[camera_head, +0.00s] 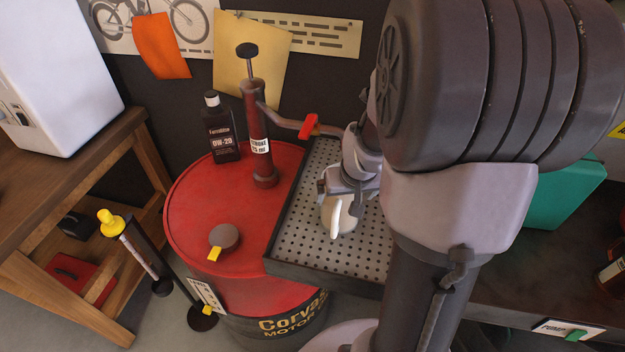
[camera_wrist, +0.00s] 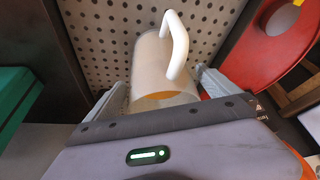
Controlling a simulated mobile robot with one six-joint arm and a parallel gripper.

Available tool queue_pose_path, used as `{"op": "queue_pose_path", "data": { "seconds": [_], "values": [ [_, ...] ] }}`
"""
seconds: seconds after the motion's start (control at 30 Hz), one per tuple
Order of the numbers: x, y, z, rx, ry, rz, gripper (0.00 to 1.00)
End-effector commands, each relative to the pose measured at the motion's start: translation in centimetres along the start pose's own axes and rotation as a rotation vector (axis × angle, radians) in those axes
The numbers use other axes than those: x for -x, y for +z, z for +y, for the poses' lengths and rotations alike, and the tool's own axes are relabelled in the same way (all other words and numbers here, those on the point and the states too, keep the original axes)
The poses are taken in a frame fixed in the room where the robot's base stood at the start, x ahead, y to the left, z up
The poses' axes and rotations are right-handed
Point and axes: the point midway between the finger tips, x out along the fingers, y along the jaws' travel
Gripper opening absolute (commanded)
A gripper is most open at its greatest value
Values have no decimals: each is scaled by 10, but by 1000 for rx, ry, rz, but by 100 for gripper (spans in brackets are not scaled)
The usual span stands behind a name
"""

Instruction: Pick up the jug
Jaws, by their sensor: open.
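The jug (camera_head: 335,217) is cream-white with a pale handle and sits on a perforated metal tray (camera_head: 300,225). In the wrist view the jug (camera_wrist: 150,62) shows its open rim and a white loop handle. My gripper (camera_head: 347,187) is over the jug and hides part of it in the head view. In the wrist view my gripper (camera_wrist: 162,92) is open, with one finger on each side of the jug. I cannot tell whether either finger touches it.
A red oil drum (camera_head: 195,210) stands left of the tray, carrying a dark oil bottle (camera_head: 220,130) and a red hand pump (camera_head: 258,135). The pump's spout (camera_head: 310,126) reaches over the tray's back edge. A green box (camera_head: 565,195) stands to the right.

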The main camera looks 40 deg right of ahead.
Motion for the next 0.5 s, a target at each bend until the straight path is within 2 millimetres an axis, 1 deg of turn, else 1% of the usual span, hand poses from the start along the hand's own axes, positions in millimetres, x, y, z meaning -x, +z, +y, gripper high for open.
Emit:
{"op": "queue_pose_path", "data": {
  "seconds": [0.03, 0.1, 0.2, 0.27, 0.43, 0.47, 0.5],
  "values": [
    [-14, 1, 1, -3, -1, -3, 100],
    [-29, 0, 2, -1, 0, -3, 100],
    [-42, 0, 2, -1, 0, -2, 100],
    [-45, -1, 2, -1, 0, -1, 100],
    [-44, -2, 2, -1, 0, -1, 100],
    [-44, -2, 2, -1, 0, -1, 98],
    [-44, -2, 2, -1, 0, -1, 90]
  ]
}}
